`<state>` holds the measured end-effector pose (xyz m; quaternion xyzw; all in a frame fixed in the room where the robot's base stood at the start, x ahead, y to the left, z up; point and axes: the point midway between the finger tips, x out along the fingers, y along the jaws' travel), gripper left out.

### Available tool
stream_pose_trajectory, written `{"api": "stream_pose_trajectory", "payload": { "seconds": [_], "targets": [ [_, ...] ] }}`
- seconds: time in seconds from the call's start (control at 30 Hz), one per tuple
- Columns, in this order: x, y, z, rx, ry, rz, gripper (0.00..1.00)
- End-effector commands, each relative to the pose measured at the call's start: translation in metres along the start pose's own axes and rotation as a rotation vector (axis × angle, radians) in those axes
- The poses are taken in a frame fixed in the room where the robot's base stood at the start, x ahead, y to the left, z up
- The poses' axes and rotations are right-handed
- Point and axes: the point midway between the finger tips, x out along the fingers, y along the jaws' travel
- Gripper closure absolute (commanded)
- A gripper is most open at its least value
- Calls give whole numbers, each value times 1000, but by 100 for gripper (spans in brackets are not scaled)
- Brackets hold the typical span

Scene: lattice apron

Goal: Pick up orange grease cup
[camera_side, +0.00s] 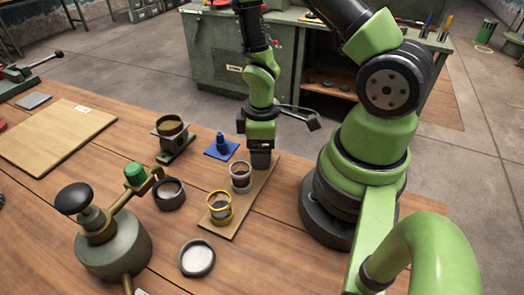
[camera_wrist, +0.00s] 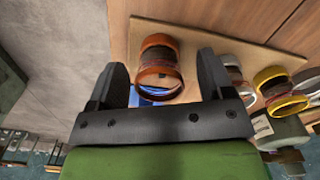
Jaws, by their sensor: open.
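The orange grease cup (camera_wrist: 158,80) shows in the wrist view as an open ring with a brown middle band, standing on a wooden board. My gripper (camera_wrist: 162,64) is open, with one dark finger on each side of the cup and a visible gap on both sides. I cannot tell how far down the fingers reach along it. In the side view my gripper (camera_side: 261,158) points down at the far end of the narrow board (camera_side: 252,200), and the orange cup is hidden there behind the fingers.
A grey-rimmed cup (camera_side: 241,177) and a yellow-rimmed cup (camera_side: 220,207) stand in line on the board, close to my gripper. A blue fixture (camera_side: 221,147), a dark cup on a stand (camera_side: 172,132), round dishes (camera_side: 197,258) and a green-grey pot (camera_side: 112,246) lie to the left.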

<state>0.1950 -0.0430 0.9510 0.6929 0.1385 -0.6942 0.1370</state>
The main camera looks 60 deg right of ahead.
Motion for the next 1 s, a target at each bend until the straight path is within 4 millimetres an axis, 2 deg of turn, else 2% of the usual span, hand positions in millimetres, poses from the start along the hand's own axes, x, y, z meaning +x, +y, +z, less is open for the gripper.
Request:
{"api": "stream_pose_trajectory", "payload": {
  "seconds": [0.2,0.27,0.4,0.47,0.77,1.0],
  "targets": [
    [1,0,0,0,1,1,26],
    [1,0,0,0,1,1,37],
    [0,0,0,-1,1,0,69],
    [0,0,0,-1,1,0,81],
    [-1,0,0,0,1,1,81],
    [-18,1,-1,-1,5,3,81]
  ]
}}
